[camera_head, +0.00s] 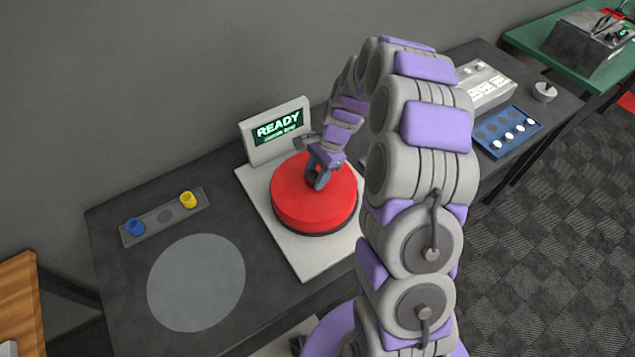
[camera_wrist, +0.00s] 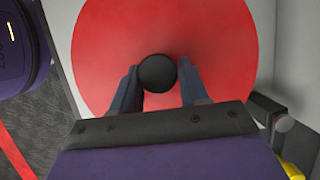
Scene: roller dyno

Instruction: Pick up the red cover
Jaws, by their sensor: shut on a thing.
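The red cover (camera_head: 300,202) is a round red lid on a white base plate (camera_head: 300,257) on the dark table. It fills most of the wrist view (camera_wrist: 200,45), with a black round knob (camera_wrist: 157,72) at its middle. My gripper (camera_head: 318,180) is over the cover, with its two fingers on either side of the knob in the wrist view (camera_wrist: 158,90). It is shut on the knob. The cover appears to sit level on its dark lower rim, on the base. The knob is hidden in the head view by my gripper.
A screen reading READY (camera_head: 277,130) stands behind the cover. To the left are a grey disc (camera_head: 196,283) and a strip with a blue knob (camera_head: 135,227) and a yellow knob (camera_head: 188,199). A blue tray (camera_head: 508,132) with white pieces lies right, beyond my arm.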

